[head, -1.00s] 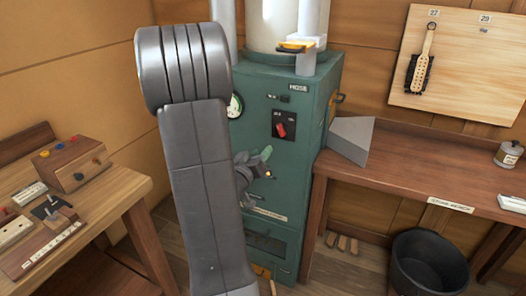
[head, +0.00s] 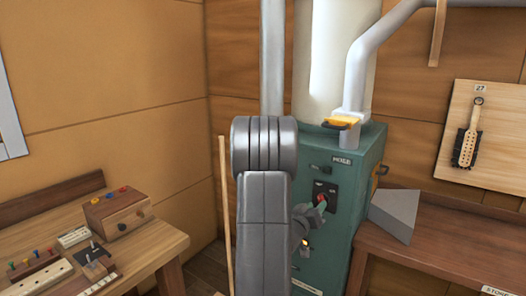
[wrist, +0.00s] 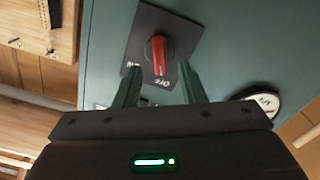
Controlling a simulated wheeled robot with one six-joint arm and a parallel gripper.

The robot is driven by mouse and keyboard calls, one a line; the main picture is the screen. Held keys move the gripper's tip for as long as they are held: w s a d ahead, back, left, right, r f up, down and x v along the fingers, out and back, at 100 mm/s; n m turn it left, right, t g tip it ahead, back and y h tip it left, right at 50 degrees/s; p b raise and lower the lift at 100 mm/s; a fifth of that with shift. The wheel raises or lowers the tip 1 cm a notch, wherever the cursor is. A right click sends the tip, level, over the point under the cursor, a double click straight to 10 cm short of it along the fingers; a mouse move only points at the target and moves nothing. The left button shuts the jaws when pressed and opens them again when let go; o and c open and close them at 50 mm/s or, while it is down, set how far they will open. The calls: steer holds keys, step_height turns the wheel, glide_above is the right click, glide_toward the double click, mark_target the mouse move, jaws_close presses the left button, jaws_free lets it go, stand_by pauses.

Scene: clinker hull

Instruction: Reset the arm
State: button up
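My gripper (wrist: 160,70) is open in the wrist view, its two dark green fingers apart with nothing between the tips. It faces a red rotary knob (wrist: 159,52) on a dark plate (wrist: 150,22) marked ON and OFF. The knob's lower end in that view lies near the OFF mark; contact with the fingers is not visible. In the head view my gripper (head: 315,215) is close to the front of the green cabinet (head: 345,245), just below the knob (head: 322,198). My grey arm stands upright in front of the cabinet and hides its left part.
A round gauge (wrist: 262,103) sits beside the knob in the wrist view. A workbench with a wooden box (head: 118,215) is at left. A bench with a grey metal wedge (head: 396,213) and a pegboard with a brush (head: 467,140) are at right. A pole (head: 226,200) leans left of my arm.

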steer(key=shift+x, duration=1.35)
